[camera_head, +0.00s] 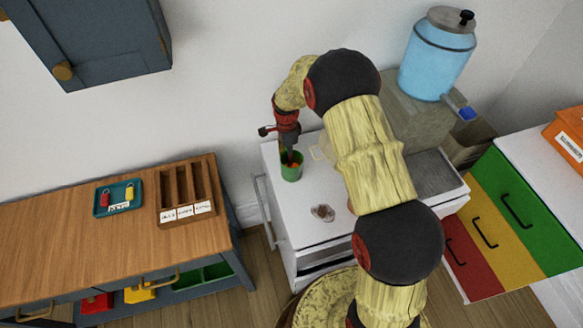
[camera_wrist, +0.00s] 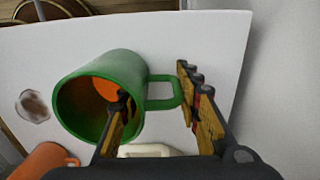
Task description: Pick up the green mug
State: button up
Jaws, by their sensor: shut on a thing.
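The green mug (camera_wrist: 122,67) stands on the white cabinet top, and its handle (camera_wrist: 165,92) points right in the wrist view. It also shows small in the head view (camera_head: 291,172), under my gripper (camera_head: 290,153). In the wrist view my gripper (camera_wrist: 155,85) straddles the mug's handle-side wall. One finger reaches into the mug's mouth and the other is just beyond the handle. It is shut on the mug, though the exact contact is hard to see. Something orange shows inside the mug.
A blue water dispenser (camera_head: 437,58) stands at right. A wooden sideboard (camera_head: 75,238) stands left.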

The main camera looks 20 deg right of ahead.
grip_shut()
jog(key=shift+r, duration=0.1)
jog(key=shift+r, duration=0.4)
jog(key=r, duration=0.1)
jog(key=r+p, duration=0.1)
jog(key=r, duration=0.1)
jog(key=shift+s+d+r, duration=0.1)
jog(key=shift+s+r, duration=0.05)
jog(key=shift+s, duration=0.1)
jog(key=s+d+r+p, duration=0.1)
jog(key=s+r, duration=0.3)
jog(key=s, duration=0.2)
jog(key=s+d+r+p, duration=0.1)
jog(key=s+r+p, duration=0.1)
jog(key=s+r, duration=0.2)
jog(key=s, duration=0.3)
jog(key=shift+s+d+r, duration=0.15)
jog(key=shift+r, duration=0.25)
